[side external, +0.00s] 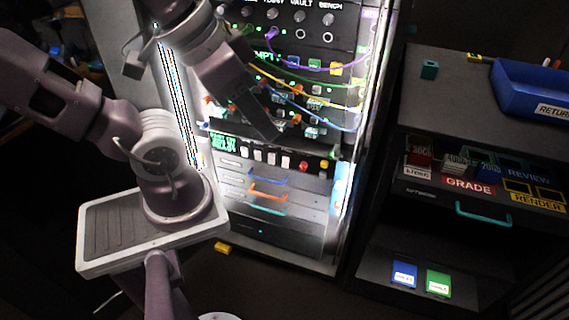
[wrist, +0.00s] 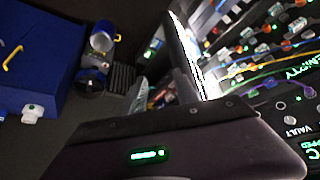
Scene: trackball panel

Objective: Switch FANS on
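The lit panel rack (side external: 340,190) stands in the middle of the side external view. Lower down is a row of white keys (side external: 257,157) with a red button (side external: 303,166) and a yellow button (side external: 324,164). My gripper (side external: 262,122) hangs in front of the panel's left-middle part and hides some controls there. Its fingers are too dark to tell open from shut. In the wrist view the panel (wrist: 262,68) is tilted at the upper right.
Coloured cables, including a yellow one (side external: 282,84), loop across the panel. Below the keys are drawers with coloured handles (side external: 268,192). A dark shelf (side external: 440,85) with a blue bin (side external: 525,88) stands at the right. A blue box (wrist: 35,65) fills the wrist view's left.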

